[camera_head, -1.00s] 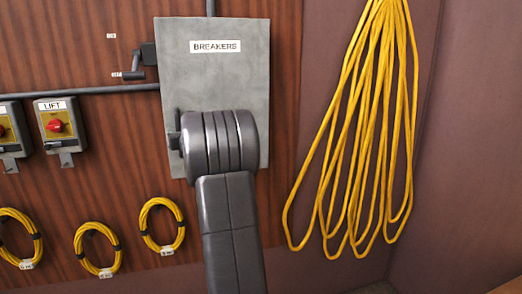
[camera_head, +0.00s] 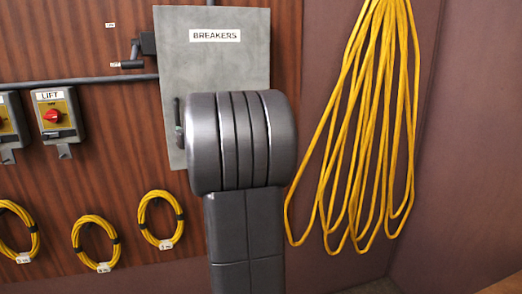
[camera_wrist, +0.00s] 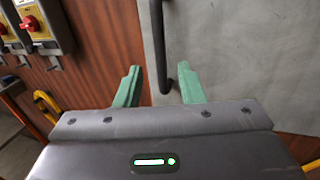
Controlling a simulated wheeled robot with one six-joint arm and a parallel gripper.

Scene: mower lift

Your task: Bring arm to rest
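My arm rises in the middle of the head view, its dark grey joint covering the lower part of the grey breaker panel (camera_head: 232,70). My gripper (camera_wrist: 160,88) shows in the wrist view with two green fingers spread apart. The gap between them holds nothing that I can see gripped. The dark vertical handle of the panel (camera_wrist: 158,45) stands beyond the fingers; I cannot tell how far off it is. In the head view the gripper is mostly hidden behind my arm.
The lift switch box (camera_head: 56,115) with a red knob is left of the panel. Coiled yellow cables (camera_head: 161,220) hang below it. A long yellow cable bundle (camera_head: 365,130) hangs at the right. A lever switch (camera_head: 137,52) sits at the panel's upper left.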

